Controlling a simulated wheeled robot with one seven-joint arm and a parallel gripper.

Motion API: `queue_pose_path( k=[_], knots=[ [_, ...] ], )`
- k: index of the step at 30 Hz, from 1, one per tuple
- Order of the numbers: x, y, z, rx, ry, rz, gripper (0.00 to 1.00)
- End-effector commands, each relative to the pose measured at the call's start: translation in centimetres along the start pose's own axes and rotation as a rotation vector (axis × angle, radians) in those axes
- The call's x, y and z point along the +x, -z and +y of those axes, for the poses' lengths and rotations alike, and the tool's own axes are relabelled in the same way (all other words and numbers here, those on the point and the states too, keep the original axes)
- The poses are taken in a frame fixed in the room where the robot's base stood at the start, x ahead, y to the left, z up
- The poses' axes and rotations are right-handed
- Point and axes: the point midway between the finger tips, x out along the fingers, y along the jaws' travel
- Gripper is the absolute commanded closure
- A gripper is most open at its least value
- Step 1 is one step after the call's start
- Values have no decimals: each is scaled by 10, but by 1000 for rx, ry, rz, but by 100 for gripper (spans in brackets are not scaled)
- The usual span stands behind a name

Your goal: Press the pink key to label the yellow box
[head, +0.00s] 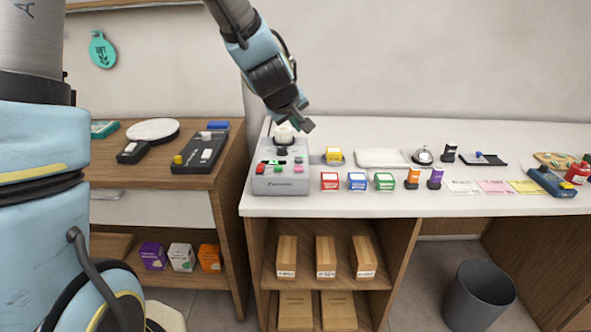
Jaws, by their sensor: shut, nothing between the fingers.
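The grey label machine (282,184) stands at the left end of the white counter, with small coloured keys on its sloped front. A pink key (298,169) shows at the right of the key panel. The yellow box (334,153) sits on a small plate at the machine's right side. I cannot see a label on it. My gripper (304,125) is shut and empty, pointing down above the back of the machine, close to its white top part. It is above and behind the keys, apart from them.
Red (330,181), blue (357,181) and green boxes (384,181) stand along the counter front, with orange and purple stampers beside them. A white tray (381,158) lies behind. A wooden side table (205,180) is at left. Space above the keys looks clear.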

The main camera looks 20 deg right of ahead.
Motion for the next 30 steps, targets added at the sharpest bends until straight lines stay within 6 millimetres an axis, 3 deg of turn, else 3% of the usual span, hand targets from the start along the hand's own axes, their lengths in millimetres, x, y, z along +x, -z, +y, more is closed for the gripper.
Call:
queue_pose_path(
  k=[11,24,30],
  knots=[
    [10,-8,-8,1,1,-1,100],
    [51,-38,-38,1,1,-2,100],
    [61,-45,-46,1,1,-1,100]
  ],
)
